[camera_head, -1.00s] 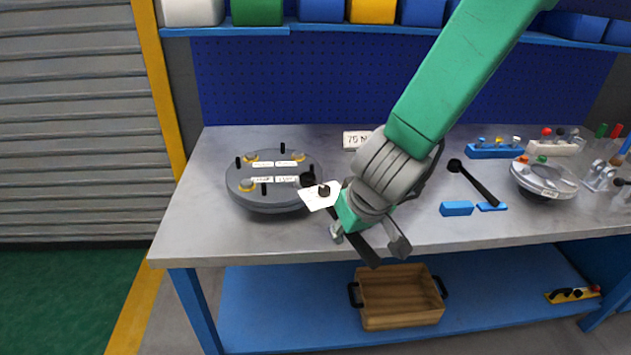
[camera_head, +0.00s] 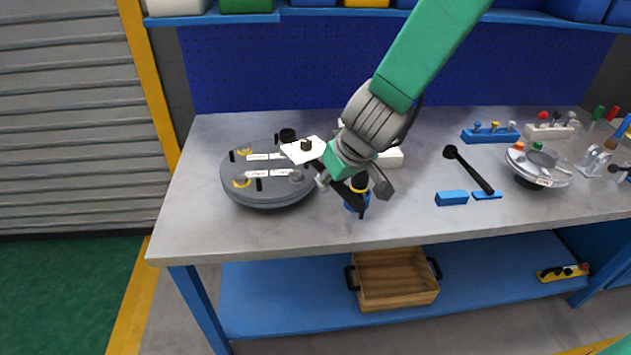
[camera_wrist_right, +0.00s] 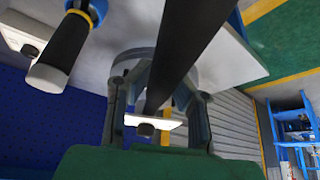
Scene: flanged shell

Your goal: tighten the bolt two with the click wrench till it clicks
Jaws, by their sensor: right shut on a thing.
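A round grey flanged shell (camera_head: 262,197) lies at the left of the bench in the head view. Its top has gold-ringed bolts, black posts and white labels too small to read, so I cannot tell which is bolt two. My right gripper (camera_head: 345,188) is shut on a black-handled wrench (camera_head: 352,196), whose round black head is over the shell's back right edge. I cannot tell whether the head touches a bolt. The dark shaft also crosses the right wrist view (camera_wrist_right: 185,50). A white plate with a black knob (camera_head: 305,149) sits beside the wrench. My left gripper is not in view.
Farther right lie another black wrench (camera_head: 470,170), blue blocks (camera_head: 451,198) and a smaller flanged part (camera_head: 540,165). A wooden crate (camera_head: 395,292) is on the lower shelf.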

